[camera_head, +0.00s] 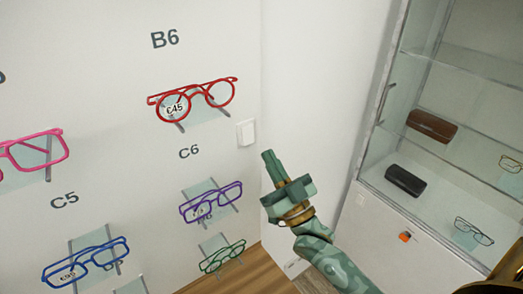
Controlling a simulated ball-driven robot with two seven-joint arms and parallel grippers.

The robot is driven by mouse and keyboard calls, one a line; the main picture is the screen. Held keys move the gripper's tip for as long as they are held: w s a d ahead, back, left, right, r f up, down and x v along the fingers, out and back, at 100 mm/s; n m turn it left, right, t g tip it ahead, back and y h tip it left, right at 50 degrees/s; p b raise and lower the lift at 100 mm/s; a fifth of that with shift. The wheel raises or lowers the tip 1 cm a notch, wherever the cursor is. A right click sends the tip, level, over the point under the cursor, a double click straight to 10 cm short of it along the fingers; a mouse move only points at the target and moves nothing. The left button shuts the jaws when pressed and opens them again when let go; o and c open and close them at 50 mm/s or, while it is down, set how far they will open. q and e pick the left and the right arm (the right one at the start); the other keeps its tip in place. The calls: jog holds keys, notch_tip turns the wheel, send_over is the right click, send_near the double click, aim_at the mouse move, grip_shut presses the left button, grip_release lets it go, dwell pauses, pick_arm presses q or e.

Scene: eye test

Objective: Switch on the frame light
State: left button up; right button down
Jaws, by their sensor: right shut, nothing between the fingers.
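A small white wall switch (246,132) sits on the display wall near its right-hand corner, beside the red glasses. My right gripper (268,156) is green and shut, with nothing between its fingers. Its tip points up and to the left, a little right of and below the switch, and appears apart from it. I cannot tell the depth gap between them. No lit frame light can be made out. My left gripper is not in view.
Red glasses (196,99), purple glasses (211,202), green glasses (222,256), blue glasses (85,261) and pink glasses (33,150) hang on wall holders. A glass cabinet at right holds a brown case (432,126) and a black case (405,180).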

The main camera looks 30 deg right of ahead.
aim_at(253, 139)
jog(key=w, duration=0.4)
jog(key=shift+a+f, duration=0.25)
